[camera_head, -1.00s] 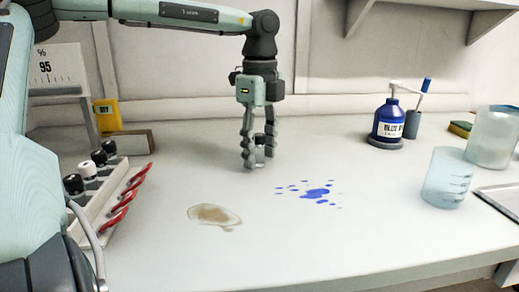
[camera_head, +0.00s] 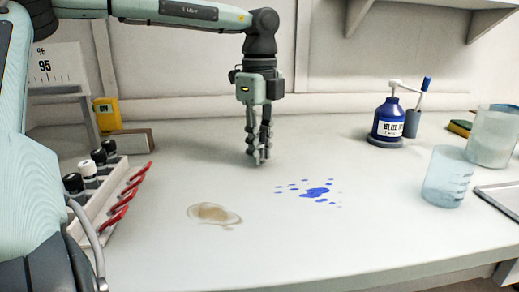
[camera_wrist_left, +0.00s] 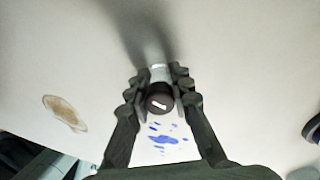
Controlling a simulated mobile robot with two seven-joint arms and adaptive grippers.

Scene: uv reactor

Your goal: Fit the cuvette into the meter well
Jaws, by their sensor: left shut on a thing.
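The cuvette, a small vial with a black cap bearing a white mark (camera_wrist_left: 160,102), is between the fingertips of my left gripper (camera_head: 259,155) near the middle of the bench. My left gripper (camera_wrist_left: 161,90) is shut on it, with a finger against each side. In the head view the fingers mostly hide the cuvette. A meter with a "% 95" scale (camera_head: 58,68) stands at the back left, partly hidden behind my arm. Its well cannot be made out. My right gripper is not in view.
A rack (camera_head: 97,200) with black- and white-capped vials and red clips is at the left. A brown stain (camera_head: 213,213) and blue spots (camera_head: 317,193) mark the bench. A blue bottle (camera_head: 389,122) and a beaker (camera_head: 447,178) stand right. The middle bench is otherwise clear.

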